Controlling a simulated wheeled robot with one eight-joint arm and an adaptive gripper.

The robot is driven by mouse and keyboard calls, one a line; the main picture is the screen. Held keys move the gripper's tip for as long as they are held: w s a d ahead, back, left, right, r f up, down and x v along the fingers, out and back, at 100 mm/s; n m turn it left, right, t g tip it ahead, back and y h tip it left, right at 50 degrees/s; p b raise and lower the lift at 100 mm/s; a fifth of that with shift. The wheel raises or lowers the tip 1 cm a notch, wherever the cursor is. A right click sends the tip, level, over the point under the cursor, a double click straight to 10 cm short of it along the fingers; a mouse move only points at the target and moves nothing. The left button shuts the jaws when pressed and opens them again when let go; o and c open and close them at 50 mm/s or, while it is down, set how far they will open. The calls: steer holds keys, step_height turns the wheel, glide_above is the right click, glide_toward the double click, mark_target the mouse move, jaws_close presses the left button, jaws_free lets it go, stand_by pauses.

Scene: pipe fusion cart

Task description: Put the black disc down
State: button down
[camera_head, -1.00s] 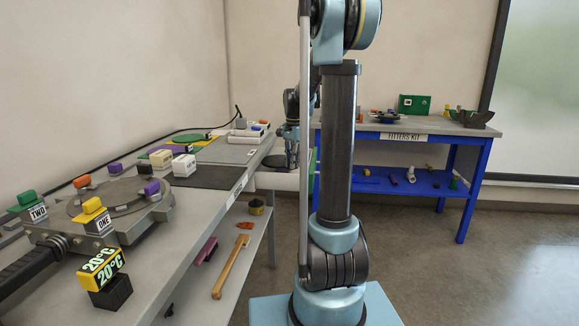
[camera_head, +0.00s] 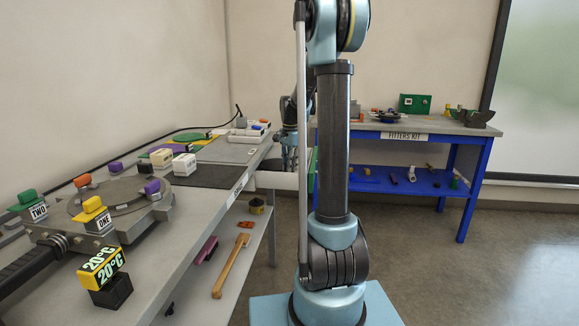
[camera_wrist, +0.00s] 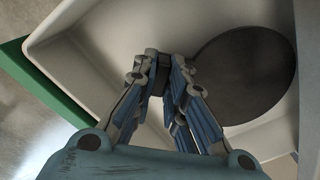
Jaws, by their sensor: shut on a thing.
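The black disc (camera_wrist: 248,75) shows in the wrist view as a flat dark round to the right of my fingers, over the inside of a white bin (camera_wrist: 95,50). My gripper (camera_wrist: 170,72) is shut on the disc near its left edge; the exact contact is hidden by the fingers. I cannot tell whether the disc touches the bin floor. In the head view my gripper (camera_head: 289,158) is low at the far end of the bench, above the white bin (camera_head: 280,181), partly behind my arm.
The grey bench (camera_head: 207,205) on the left holds a round clamp fixture (camera_head: 120,205), white blocks and coloured pieces. A blue table (camera_head: 440,138) marked FITTERS KIT stands at the back right. A green edge (camera_wrist: 50,95) runs beside the bin. Open floor lies to the right.

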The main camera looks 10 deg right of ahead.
steer(key=shift+f, duration=0.2)
steer(key=c, duration=1.6)
jaws_free()
steer(key=shift+c, duration=0.2)
step_height(320, 180, up, 13)
steer(key=s+n, duration=0.3)
steer(key=s, duration=0.9)
steer(key=s+f+n+t, duration=0.1)
steer(key=s+f+n, duration=0.4)
steer(key=s+f, duration=0.4)
steer(key=s+f+n+t, duration=0.1)
steer(key=s+f+n, duration=0.3)
steer(key=s+f, duration=0.6)
steer(key=s, duration=0.6)
steer(key=shift+s+d+n, duration=0.2)
steer(key=shift+s+n, duration=0.2)
